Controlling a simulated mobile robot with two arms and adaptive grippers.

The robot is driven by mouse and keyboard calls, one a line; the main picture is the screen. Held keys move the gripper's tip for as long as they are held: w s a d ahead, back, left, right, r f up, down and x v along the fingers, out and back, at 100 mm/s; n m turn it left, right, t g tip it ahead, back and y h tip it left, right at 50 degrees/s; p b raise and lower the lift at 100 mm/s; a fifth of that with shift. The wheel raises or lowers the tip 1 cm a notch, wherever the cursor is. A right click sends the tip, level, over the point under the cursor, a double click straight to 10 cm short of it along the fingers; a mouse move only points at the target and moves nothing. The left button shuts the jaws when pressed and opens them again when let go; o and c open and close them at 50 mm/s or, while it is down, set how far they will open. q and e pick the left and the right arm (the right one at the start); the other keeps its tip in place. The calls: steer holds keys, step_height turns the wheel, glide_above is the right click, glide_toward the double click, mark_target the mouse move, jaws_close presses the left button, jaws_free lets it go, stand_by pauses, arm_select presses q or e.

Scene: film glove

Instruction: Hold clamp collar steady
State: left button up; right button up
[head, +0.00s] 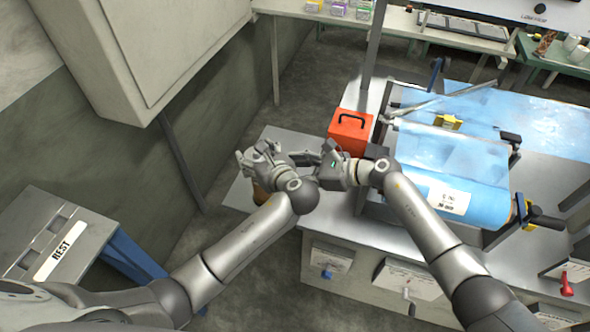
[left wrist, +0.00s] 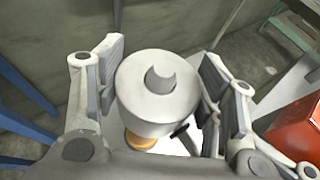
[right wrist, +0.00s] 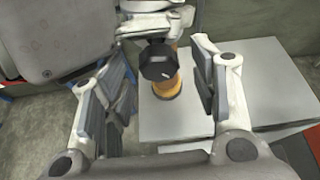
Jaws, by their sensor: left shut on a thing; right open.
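The clamp collar (left wrist: 150,105), a pale grey cylinder with a round hole in its top, sits between the fingers of my left gripper (left wrist: 160,80), which is shut on it. A black knob (right wrist: 158,62) faces my right gripper (right wrist: 160,84); its dark stem shows beside the collar in the left wrist view (left wrist: 180,130). My right gripper is open, with its fingers spread to either side of the knob and apart from it. An amber post (right wrist: 168,88) stands below the collar. In the head view the grippers hide the collar.
The post stands on a pale grey platform (right wrist: 180,122). A red-orange box (head: 350,131) with a black handle is close behind my right gripper. A machine with blue film (head: 455,180) fills the right side. A stand marked REST (head: 62,250) is at the left.

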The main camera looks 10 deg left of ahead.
steer(key=v, duration=1.1)
steer(key=shift+d, duration=0.3)
steer(key=shift+r, duration=0.1)
steer(key=shift+s, duration=0.1)
steer(key=shift+c, duration=1.3)
steer(key=s+f+m+t+y, duration=0.5)
steer(key=f+m, duration=0.4)
steer(key=m, duration=0.5)
steer(key=w+a+r, duration=0.1)
steer(key=w+a, duration=0.2)
steer(key=a, duration=0.2)
steer(key=w+a+r+t+y, duration=0.1)
steer(key=w+a+r, duration=0.1)
steer(key=a, duration=0.4)
steer(key=shift+w+t, duration=0.3)
steer(key=shift+w, duration=0.1)
steer(key=shift+a+r, duration=0.1)
steer(key=shift+a, duration=0.05)
steer(key=c, duration=0.8)
